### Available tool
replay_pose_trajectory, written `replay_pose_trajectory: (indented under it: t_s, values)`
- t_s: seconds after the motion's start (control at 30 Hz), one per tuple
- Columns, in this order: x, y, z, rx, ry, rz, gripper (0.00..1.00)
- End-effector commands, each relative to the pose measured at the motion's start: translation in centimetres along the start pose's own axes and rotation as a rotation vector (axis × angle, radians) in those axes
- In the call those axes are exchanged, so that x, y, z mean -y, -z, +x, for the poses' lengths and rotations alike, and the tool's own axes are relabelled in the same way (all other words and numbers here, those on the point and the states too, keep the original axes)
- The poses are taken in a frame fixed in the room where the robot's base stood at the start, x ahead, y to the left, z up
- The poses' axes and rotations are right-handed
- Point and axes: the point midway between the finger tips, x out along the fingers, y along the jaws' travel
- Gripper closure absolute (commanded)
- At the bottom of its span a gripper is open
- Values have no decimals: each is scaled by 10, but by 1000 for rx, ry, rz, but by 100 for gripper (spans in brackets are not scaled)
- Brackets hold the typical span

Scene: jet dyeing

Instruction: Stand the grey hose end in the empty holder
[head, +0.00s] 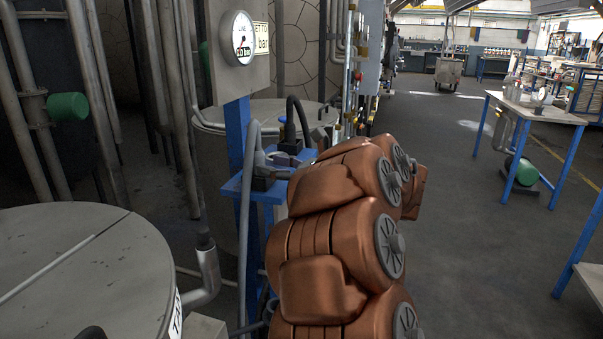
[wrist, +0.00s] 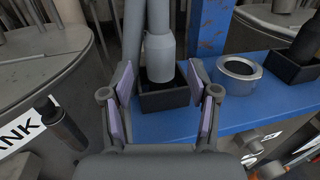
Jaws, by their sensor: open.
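The grey hose end (wrist: 160,58), a pale grey fitting on a darker grey hose, stands upright in a square black holder (wrist: 166,103) on the blue shelf in the wrist view. Its lower tip sits inside the holder's rim; how deep it reaches cannot be told. My gripper (wrist: 160,78) is open, with one finger left of the hose end and one right, gaps showing on both sides.
A steel ring (wrist: 238,77) lies on the blue shelf (wrist: 225,112) right of the holder. Beyond it a second black holder (wrist: 293,67) carries a black hose end (wrist: 307,42). A round tank (head: 80,270) stands at left. The aisle floor (head: 460,230) at right is clear.

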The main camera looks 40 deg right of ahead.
Motion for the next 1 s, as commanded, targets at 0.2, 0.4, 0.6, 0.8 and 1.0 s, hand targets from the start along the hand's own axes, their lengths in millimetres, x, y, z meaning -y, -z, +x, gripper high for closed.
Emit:
replay_pose_trajectory:
  t_s: [0.2,0.4,0.6,0.8,1.0]
  values:
    - [1,1,-28,-3,4,1,40]
    - [1,1,-51,-2,5,0,40]
    - [1,0,-68,-3,5,-1,40]
    - [0,0,-74,-2,2,0,40]
    - [0,0,-75,-2,1,0,40]
